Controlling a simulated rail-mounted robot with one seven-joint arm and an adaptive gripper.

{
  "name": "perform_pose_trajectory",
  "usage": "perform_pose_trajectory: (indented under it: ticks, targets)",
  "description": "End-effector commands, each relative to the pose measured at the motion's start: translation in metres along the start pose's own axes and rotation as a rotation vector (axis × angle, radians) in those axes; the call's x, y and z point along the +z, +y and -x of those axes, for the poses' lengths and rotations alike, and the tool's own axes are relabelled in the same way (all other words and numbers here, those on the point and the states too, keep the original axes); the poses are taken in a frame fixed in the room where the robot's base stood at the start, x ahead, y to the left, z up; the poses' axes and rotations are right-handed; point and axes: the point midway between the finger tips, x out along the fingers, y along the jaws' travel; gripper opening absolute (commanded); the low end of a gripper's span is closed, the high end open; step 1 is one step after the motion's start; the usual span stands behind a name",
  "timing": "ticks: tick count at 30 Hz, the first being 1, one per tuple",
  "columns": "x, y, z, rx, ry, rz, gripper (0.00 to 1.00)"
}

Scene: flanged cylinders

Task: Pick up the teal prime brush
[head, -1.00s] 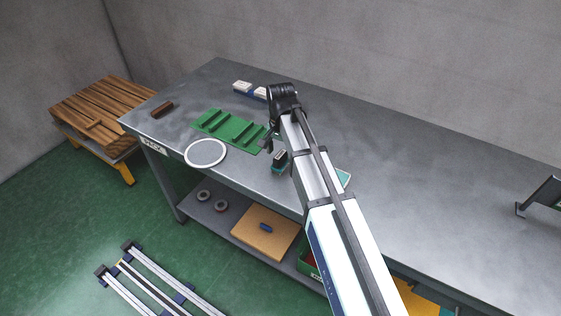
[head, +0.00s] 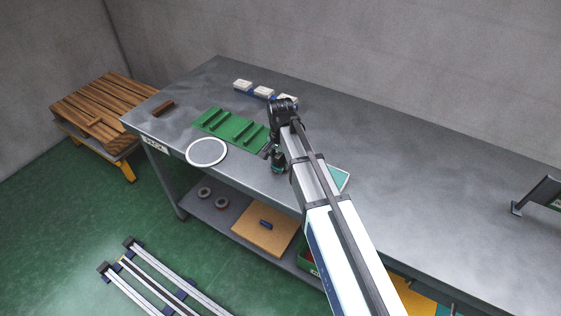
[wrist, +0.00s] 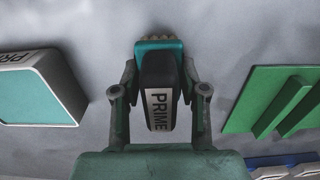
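The teal prime brush (wrist: 160,92) has a teal base and a dark handle with a white PRIME label. It lies on the grey table in the middle of the wrist view, between the two fingers of my gripper (wrist: 159,75). The fingers stand on either side of it, with what look like narrow gaps at both sides. My gripper is open around the brush. In the head view my gripper (head: 272,155) is low over the table's front part, and only a little of the brush (head: 277,171) shows beneath it.
A white-rimmed tray with a teal pad (wrist: 38,92) lies left of the brush in the wrist view. A green rack (head: 229,130) stands close on the other side. A round white-rimmed disc (head: 206,152) and white-and-blue blocks (head: 242,85) are also on the table.

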Motion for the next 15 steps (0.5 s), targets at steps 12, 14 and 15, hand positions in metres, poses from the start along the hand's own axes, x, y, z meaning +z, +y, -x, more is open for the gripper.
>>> perform_pose_trajectory:
  ticks: [12, 14, 15]
  targets:
    - [0.0, 0.0001, 0.001, 0.0, 0.0, 0.0, 0.03]
    - [-0.0001, -0.0001, 0.0027, 0.0, 0.0, 0.0, 0.03]
    - [-0.0002, -0.0002, 0.0043, 0.0, 0.001, 0.0, 0.03]
